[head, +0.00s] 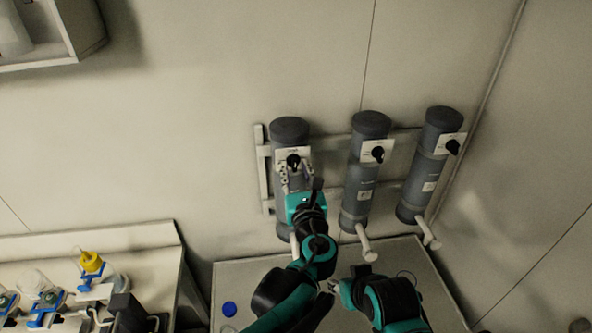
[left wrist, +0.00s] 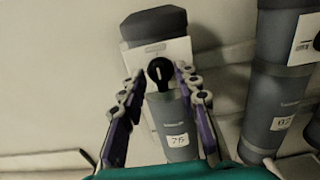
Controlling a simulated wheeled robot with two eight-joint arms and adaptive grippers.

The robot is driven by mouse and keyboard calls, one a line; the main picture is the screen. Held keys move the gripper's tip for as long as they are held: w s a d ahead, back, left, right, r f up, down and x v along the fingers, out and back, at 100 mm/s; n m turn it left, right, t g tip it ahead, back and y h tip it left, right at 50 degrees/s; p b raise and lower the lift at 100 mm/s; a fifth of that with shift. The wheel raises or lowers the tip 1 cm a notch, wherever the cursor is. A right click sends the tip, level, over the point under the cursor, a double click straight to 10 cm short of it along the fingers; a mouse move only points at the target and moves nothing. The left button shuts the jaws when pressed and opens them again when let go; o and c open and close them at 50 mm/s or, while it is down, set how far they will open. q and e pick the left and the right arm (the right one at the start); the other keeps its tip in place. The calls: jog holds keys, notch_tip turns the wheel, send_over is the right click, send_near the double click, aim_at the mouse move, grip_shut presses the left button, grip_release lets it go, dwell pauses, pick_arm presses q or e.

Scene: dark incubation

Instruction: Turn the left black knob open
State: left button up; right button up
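The left black knob (head: 293,161) is on a white plate on the leftmost grey cylinder (head: 290,131). In the left wrist view the knob (left wrist: 160,72) shows a dark round head with a pale slot mark, ahead of my fingers. My left gripper (head: 297,177) is open, with one finger on each side just below the knob; it also shows in the left wrist view (left wrist: 158,88). I cannot tell whether a finger touches the knob. My right gripper (head: 335,287) is low, above the bench, away from the knobs; its fingers are too small to read.
Two more grey cylinders, the middle one (head: 360,190) and the right one (head: 425,180), carry similar black knobs to the right. A pale rail (head: 262,165) backs them. A blue cap (head: 229,309) lies on the bench (head: 240,280). A left-hand bench holds a yellow-capped bottle (head: 91,262).

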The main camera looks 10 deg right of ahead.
pick_arm(q)
grip_shut()
dwell(0.3)
jog(key=n+b, duration=0.1)
jog(key=n, duration=0.3)
jog(key=shift+n, duration=0.4)
jog(key=n, duration=0.4)
jog(key=shift+a+n+b, duration=0.1)
jog(key=shift+n+b, duration=0.2)
jog(key=n, duration=0.4)
jog(key=shift+f, duration=0.15)
jog(key=shift+n+b, duration=0.45)
jog(key=shift+n, duration=1.75)
